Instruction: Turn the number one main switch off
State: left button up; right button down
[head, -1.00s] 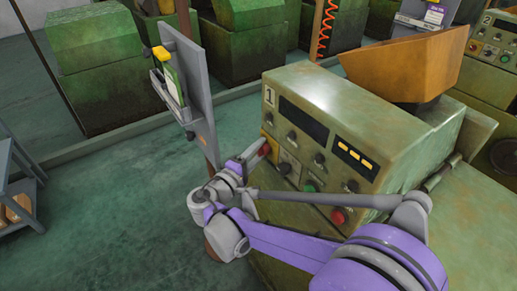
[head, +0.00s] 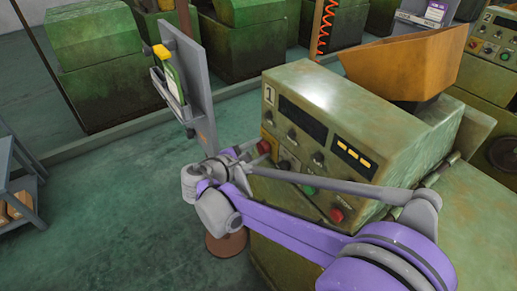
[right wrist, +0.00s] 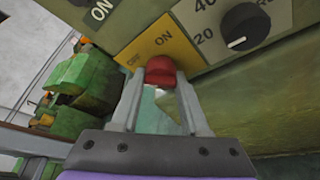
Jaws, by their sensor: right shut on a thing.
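The number one machine (head: 300,95) is a worn green console with a "1" plate at its upper left. Its main switch is a red knob (head: 263,147) on a yellow plate at the panel's lower left. In the right wrist view the red knob (right wrist: 160,70) sits between my fingertips, on the yellow plate (right wrist: 150,48) marked OFF and ON. My right gripper (right wrist: 160,80) is shut on the knob. In the head view my right gripper (head: 255,152) reaches the panel's left edge. I cannot tell which mark the knob points to. My left gripper is out of view.
Other black knobs, a green button (head: 309,190) and a red button (head: 336,215) are on the same panel, close to my right arm. A grey stand with a clipboard (head: 185,80) is left of the machine. Open green floor lies farther left, beside a shelf (head: 15,180).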

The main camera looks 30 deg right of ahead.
dwell(0.5)
jog(key=shift+c, duration=2)
grip_release()
jog(key=v, duration=1.1)
jog(key=shift+w+d, duration=0.1)
jog(key=s+d+f+m+g+y, duration=0.2)
jog(key=s+d+f+m+y, duration=0.2)
jog(key=s+f+y, duration=0.45)
jog(key=s+a+f+m+t+y, duration=0.2)
jog(key=s+a+f+m+y, duration=0.3)
jog(key=s+f+m, duration=0.2)
jog(key=shift+s+a+f+m+p, duration=0.35)
jog(key=shift+s+m, duration=0.45)
jog(key=shift+s, duration=0.3)
